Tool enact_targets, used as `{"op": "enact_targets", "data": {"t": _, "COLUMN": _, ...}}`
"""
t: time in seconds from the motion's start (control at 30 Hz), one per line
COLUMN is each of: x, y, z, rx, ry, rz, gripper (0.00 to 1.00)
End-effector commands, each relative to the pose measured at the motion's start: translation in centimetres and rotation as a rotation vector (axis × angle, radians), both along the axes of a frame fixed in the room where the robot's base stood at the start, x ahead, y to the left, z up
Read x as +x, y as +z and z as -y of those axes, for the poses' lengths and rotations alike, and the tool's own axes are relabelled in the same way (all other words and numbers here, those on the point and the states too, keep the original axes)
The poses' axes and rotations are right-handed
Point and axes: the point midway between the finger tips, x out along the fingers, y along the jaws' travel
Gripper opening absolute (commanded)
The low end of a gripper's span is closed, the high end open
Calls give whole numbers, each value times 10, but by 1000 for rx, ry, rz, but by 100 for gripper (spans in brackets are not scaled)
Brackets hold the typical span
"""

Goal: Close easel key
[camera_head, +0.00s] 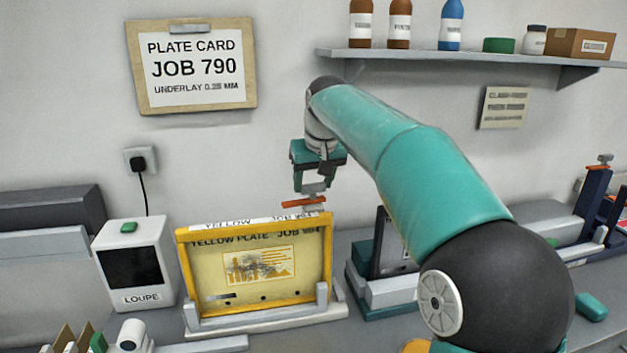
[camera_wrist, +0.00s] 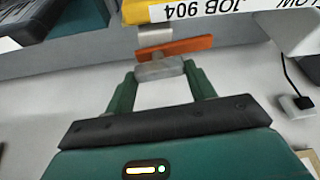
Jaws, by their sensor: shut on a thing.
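The easel key is an orange bar (camera_head: 303,203) with a grey block on it, at the top right corner of the yellow-framed plate easel (camera_head: 182,275). In the wrist view the orange bar (camera_wrist: 180,48) lies slightly tilted, just beyond the fingertips. My gripper (camera_head: 312,187) reaches down from above. In the wrist view its two green fingers (camera_wrist: 160,72) are on either side of the grey block. The yellow plate (camera_head: 215,265) stands upright in the easel, labelled Yellow Plate Job 904. The fingers partly hide the block in the head view.
A white loupe box (camera_head: 133,297) stands left of the easel. A dark plate stand (camera_head: 390,245) is behind my arm on the right. Another unit with an orange key (camera_head: 598,167) is at far right. A shelf (camera_head: 470,57) with bottles hangs above. A plugged-in socket (camera_head: 140,159) is on the wall.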

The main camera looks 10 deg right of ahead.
Motion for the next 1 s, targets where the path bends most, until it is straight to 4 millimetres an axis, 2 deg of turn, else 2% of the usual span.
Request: {"op": "enact_targets", "data": {"t": 1.0, "x": 3, "y": 0, "z": 5, "rx": 2, "ry": 919, "rz": 1, "gripper": 14}}
